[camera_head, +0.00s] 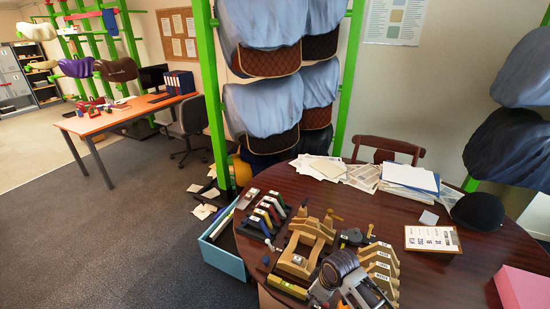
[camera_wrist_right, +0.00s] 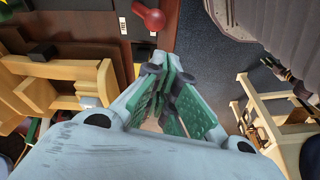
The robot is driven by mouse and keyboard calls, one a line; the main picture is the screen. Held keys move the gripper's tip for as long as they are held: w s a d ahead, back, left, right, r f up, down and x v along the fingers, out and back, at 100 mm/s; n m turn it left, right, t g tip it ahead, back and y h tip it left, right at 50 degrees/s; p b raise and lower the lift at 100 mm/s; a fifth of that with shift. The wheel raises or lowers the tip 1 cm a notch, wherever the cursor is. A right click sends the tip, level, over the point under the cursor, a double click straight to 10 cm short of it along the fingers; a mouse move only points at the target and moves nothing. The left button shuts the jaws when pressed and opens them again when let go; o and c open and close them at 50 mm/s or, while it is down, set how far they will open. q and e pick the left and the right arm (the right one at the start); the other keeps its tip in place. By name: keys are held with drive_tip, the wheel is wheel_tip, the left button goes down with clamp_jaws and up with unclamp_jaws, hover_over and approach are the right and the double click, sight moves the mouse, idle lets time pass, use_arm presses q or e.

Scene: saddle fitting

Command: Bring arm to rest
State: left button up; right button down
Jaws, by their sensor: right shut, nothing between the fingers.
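My right gripper (camera_head: 322,290) is low in the head view, over the near edge of the round dark wooden table (camera_head: 430,285). In the right wrist view its green-padded fingers (camera_wrist_right: 165,80) are together with nothing held between them. A wooden frame (camera_wrist_right: 60,85) lies on the left of that view and a red knob (camera_wrist_right: 150,18) is beyond the fingertips. My left gripper is not in view. Part of the right arm is cut off by the bottom edge of the head view.
A wooden saddle-tree jig (camera_head: 298,262), a rack of coloured tools (camera_head: 265,215) and wooden gauges (camera_head: 380,262) crowd the table's near left. Papers (camera_head: 405,180), a black helmet (camera_head: 478,211) and a clipboard (camera_head: 432,239) lie farther back. A blue bin (camera_head: 222,262) stands on the floor. The table's right middle is clear.

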drive_tip(key=s+d+r+m+t+h, duration=0.1)
drive_tip(key=s+d+r+m, duration=0.35)
drive_tip(key=s, duration=0.25)
drive_tip(key=s+d+r+m+t+h, duration=0.1)
drive_tip(key=s+d+r+m, duration=0.35)
drive_tip(key=s, duration=0.25)
wheel_tip(320, 180, down, 35)
drive_tip(key=s+n+g+b, duration=0.1)
drive_tip(key=s+b, duration=0.1)
drive_tip(key=s+d+f, duration=0.2)
drive_tip(key=s+f, duration=0.9)
drive_tip(key=s+d+f+g+b, duration=0.1)
drive_tip(key=s+d+f, duration=0.1)
drive_tip(key=s+f, duration=0.9)
drive_tip(key=shift+s+d+g, duration=0.3)
drive_tip(key=shift+s, duration=0.05)
